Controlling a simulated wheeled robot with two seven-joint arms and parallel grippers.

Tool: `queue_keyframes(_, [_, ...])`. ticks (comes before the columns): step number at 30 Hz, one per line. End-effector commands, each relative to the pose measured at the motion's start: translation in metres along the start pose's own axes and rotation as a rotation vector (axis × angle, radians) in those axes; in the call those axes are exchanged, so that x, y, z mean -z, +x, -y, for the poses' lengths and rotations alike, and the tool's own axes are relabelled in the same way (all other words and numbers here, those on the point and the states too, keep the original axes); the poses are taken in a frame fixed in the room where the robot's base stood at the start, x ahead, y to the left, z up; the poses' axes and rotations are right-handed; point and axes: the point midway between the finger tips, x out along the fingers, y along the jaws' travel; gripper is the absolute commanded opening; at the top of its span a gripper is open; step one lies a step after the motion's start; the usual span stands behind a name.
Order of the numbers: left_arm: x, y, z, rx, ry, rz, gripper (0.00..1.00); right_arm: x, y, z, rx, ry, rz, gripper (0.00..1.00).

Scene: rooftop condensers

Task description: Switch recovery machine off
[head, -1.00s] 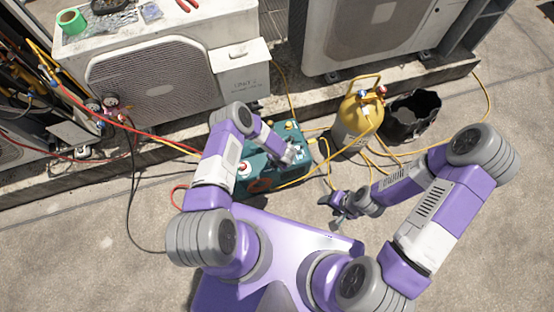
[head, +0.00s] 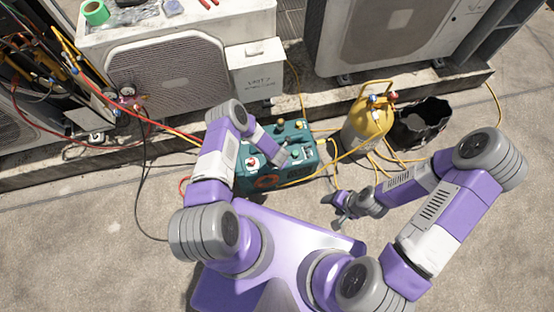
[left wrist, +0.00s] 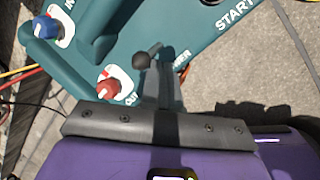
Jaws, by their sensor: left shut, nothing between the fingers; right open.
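The teal recovery machine (head: 250,181) stands on the ground in front of the condensers. In the left wrist view its panel (left wrist: 205,45) carries a blue knob (left wrist: 38,29) marked IN and a red knob (left wrist: 109,89) marked OUT. A dark ball-ended piece (left wrist: 140,61) stands by a partly covered label ending in "WER"; START is lettered further right. My left gripper (head: 284,157) is over the machine's top; it is shut and empty, its fingers (left wrist: 165,75) close beside the ball. I cannot tell whether they touch. My right gripper (head: 339,209) is open and empty, right of the machine.
A yellow-topped cylinder (head: 369,122) and a black bucket (head: 423,125) stand right of the machine. Yellow hoses (head: 335,163) cross the ground between them. Condensers (head: 165,75) line the back. The concrete at front left is clear.

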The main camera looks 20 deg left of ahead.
Motion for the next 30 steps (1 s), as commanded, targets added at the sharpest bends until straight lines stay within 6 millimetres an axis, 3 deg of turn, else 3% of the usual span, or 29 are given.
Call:
queue_keyframes(15, [-0.004, -0.016, -0.003, 0.001, 0.001, 0.0, 0.0, -0.001, -0.013, 0.005, 0.0, 0.0, 0.0, 0.6])
queue_keyframes(24, [-0.004, -0.016, -0.003, 0.001, 0.001, 0.0, 0.0, -0.001, -0.013, 0.005, 0.0, 0.0, 0.0, 0.6])
queue_keyframes(30, [-0.006, -0.025, 0.009, 0.006, 0.004, 0.001, 0.0, -0.001, -0.02, 0.007, 0.0, 0.0, 0.0, 0.6])
